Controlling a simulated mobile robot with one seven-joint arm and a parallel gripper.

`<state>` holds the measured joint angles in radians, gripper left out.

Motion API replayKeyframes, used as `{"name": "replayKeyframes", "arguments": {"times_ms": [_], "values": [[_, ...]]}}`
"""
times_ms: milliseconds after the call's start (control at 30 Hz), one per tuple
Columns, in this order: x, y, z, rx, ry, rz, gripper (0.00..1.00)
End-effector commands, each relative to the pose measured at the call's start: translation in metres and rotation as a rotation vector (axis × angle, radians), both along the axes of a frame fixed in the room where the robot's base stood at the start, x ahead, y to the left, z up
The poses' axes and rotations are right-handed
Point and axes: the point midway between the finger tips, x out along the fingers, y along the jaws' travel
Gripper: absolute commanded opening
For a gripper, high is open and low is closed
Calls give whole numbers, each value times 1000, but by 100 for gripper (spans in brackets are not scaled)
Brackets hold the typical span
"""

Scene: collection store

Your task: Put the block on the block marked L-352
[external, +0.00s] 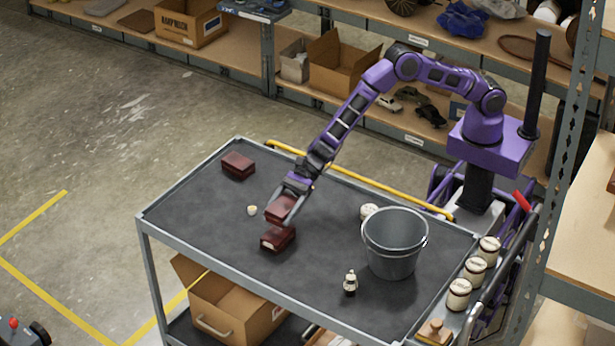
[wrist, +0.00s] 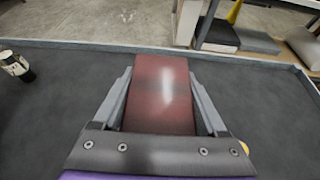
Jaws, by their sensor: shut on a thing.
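My gripper (external: 283,207) is shut on a dark red block (external: 281,209) and holds it above the cart top. The held block fills the space between the fingers in the wrist view (wrist: 158,95). A second dark red block (external: 278,238) lies on the cart just below and slightly in front of the held one; I cannot tell whether the two touch. A third dark red block (external: 238,166) lies near the cart's far left corner. No marking such as L-352 is legible on any block.
The grey cart top (external: 330,230) also carries a metal bucket (external: 394,245), a small dark-and-white bottle (external: 350,283), a small cream object (external: 252,210) and a white container (external: 369,211) behind the bucket. Several labelled jars (external: 475,270) stand along the right edge.

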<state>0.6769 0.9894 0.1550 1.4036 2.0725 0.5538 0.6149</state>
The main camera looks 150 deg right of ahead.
Motion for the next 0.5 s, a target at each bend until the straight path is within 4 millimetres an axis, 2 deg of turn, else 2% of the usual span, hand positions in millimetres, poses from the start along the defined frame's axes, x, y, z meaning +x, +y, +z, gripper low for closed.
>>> {"name": "replayKeyframes", "arguments": {"times_ms": [167,333,500], "values": [[0,0,-15,1,-1,0,11],[0,-1,-38,0,-1,-1,11],[0,-1,-40,-1,-2,-1,11]]}}
